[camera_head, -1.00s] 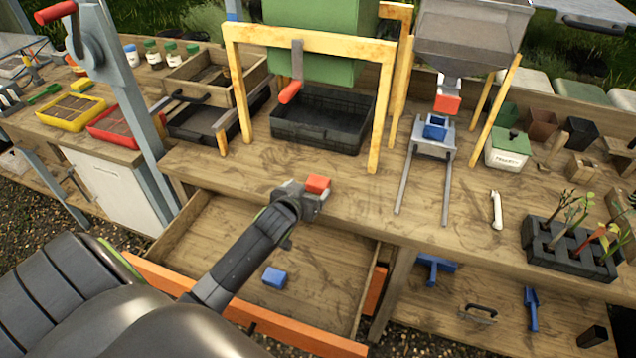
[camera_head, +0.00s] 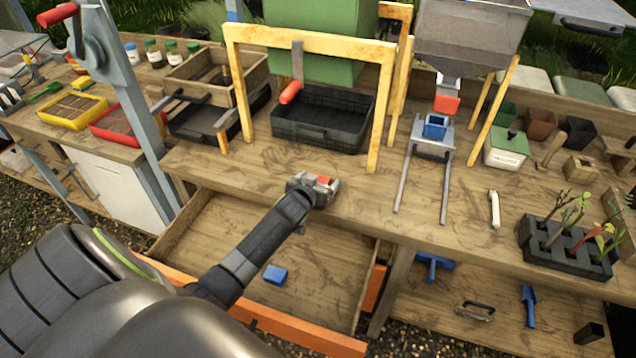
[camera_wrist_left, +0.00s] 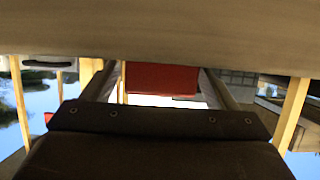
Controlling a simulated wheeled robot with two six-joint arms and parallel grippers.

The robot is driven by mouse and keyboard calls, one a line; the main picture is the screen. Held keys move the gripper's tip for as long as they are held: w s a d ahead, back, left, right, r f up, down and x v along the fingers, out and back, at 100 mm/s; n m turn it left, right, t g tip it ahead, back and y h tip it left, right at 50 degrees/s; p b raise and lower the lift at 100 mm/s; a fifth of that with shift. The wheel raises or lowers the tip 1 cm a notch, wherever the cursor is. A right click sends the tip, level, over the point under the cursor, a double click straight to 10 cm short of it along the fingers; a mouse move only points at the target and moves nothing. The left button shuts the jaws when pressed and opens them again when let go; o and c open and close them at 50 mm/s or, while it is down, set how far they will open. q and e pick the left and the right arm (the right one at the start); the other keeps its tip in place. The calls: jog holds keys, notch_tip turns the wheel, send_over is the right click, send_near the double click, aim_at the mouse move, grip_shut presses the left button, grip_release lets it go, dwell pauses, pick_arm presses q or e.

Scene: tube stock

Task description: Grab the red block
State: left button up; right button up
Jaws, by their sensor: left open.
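The red block (camera_head: 323,180) sits on the wooden workbench near its front edge, above the open drawer. My left gripper (camera_head: 322,188) is low at the bench top, right at the block, and hides part of it. The left wrist view is upside down: the bench fills its top. There the red block (camera_wrist_left: 161,79) lies between the two open fingers, with a gap visible on each side. The fingers are not closed on it. My right gripper is in neither view.
An open drawer (camera_head: 215,235) with a blue block (camera_head: 275,275) is below my left arm. A wooden frame (camera_head: 232,85) and a black tray (camera_head: 318,118) stand behind the gripper. A metal-railed chute (camera_head: 434,150) is to the right. The bench around the block is clear.

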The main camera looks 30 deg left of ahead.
pick_arm(q)
jog(key=c, duration=1.1)
jog(key=shift+o, duration=0.2)
